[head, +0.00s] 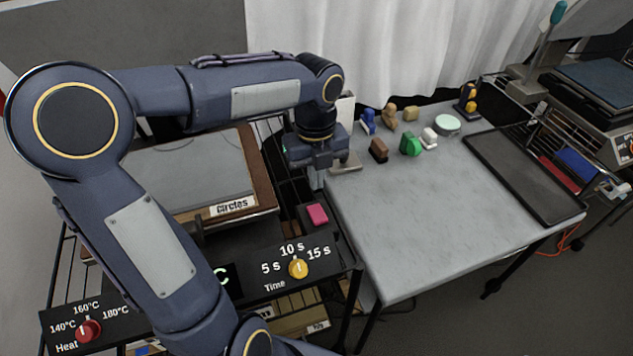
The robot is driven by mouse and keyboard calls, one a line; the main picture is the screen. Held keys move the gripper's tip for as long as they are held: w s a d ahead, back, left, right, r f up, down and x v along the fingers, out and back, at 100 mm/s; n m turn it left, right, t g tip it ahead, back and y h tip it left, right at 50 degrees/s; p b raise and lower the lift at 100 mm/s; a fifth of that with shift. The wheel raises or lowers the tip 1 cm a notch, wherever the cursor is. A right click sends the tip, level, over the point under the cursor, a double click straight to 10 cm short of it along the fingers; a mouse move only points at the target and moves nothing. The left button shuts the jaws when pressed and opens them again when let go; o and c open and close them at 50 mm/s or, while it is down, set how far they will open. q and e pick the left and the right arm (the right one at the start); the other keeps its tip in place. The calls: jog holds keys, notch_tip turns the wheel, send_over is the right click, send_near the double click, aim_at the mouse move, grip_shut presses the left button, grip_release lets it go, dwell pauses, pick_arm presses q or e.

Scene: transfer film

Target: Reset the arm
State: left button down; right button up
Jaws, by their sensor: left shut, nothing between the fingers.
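My left arm (150,258) rises from the bottom, bends at upper left and reaches right across the top of the press. My left gripper (318,166) points down between the press and the grey table's (430,225) left edge. It is shut and empty, though its fingertips are partly hidden. My right gripper is not in view.
The press, labelled "Circles" (232,206), has a red heat knob (88,331), a yellow time knob (298,268) and a pink button (317,214). Several small coloured objects, including a green one (411,144), stand at the table's back. A dark tray (520,178) lies right. The table's front is clear.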

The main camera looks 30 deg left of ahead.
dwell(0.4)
pick_arm(q)
jog(key=s+d+n+t+h, duration=0.1)
jog(key=s+d+n+t, duration=0.1)
jog(key=s+n, duration=0.6)
jog(key=s+d+n+t+h, duration=0.1)
jog(key=s+n, duration=0.7)
jog(key=n, duration=1.2)
jog(key=t+h, duration=0.1)
jog(key=t, duration=0.1)
jog(key=shift+d+f+t+h, duration=0.25)
jog(key=shift+d+t+h, duration=0.05)
jog(key=shift+d+t, duration=0.1)
